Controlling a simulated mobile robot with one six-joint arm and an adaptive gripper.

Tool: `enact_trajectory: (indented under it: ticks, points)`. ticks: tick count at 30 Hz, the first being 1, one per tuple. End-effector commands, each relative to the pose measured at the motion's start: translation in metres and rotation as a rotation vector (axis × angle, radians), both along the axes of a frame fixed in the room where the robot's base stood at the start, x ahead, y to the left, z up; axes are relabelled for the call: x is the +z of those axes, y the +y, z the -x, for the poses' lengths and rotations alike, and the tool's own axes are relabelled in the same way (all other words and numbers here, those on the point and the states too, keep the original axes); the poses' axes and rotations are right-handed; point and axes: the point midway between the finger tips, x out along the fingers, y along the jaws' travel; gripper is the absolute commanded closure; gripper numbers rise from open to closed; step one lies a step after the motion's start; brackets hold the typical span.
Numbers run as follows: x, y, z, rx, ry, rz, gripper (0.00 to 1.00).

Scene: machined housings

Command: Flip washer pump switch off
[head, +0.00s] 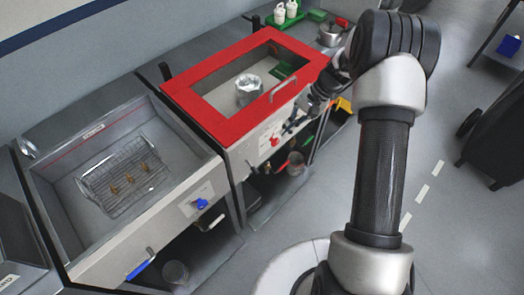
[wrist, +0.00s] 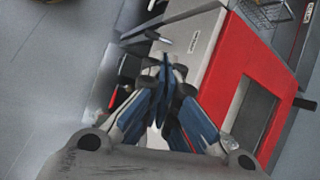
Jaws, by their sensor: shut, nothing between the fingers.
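A red switch (head: 274,140) sits on a pale plate on the front panel of the red-lidded cabinet (head: 215,122). A blue switch (head: 202,204) sits on a pale plate on the front of the open grey basin (head: 75,235). The lettering is too small to tell which is the washer pump switch. My gripper (head: 289,127) is close to the cabinet's front, just right of the red switch; contact cannot be told. In the wrist view my gripper (wrist: 165,66) is shut and empty in front of the panel, and its fingers hide part of it.
The red lid (wrist: 225,65) is down, with a bar handle (head: 284,89) at its front edge. A metal part (head: 249,88) shows through its window. A wire basket (head: 125,177) lies in the basin. A blue-handled valve (head: 140,268) is below it. Open floor lies right.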

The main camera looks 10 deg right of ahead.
Motion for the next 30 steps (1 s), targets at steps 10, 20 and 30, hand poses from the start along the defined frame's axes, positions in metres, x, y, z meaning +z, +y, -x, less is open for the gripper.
enact_trajectory:
  ticks: [10,20,30]
  points:
    - [-0.085,-0.007,-0.007,-0.112,0.089,-0.104,1.00]
    - [-0.123,0.021,-0.002,-0.111,0.095,-0.107,1.00]
    - [-0.176,0.065,0.004,-0.110,0.093,-0.105,1.00]
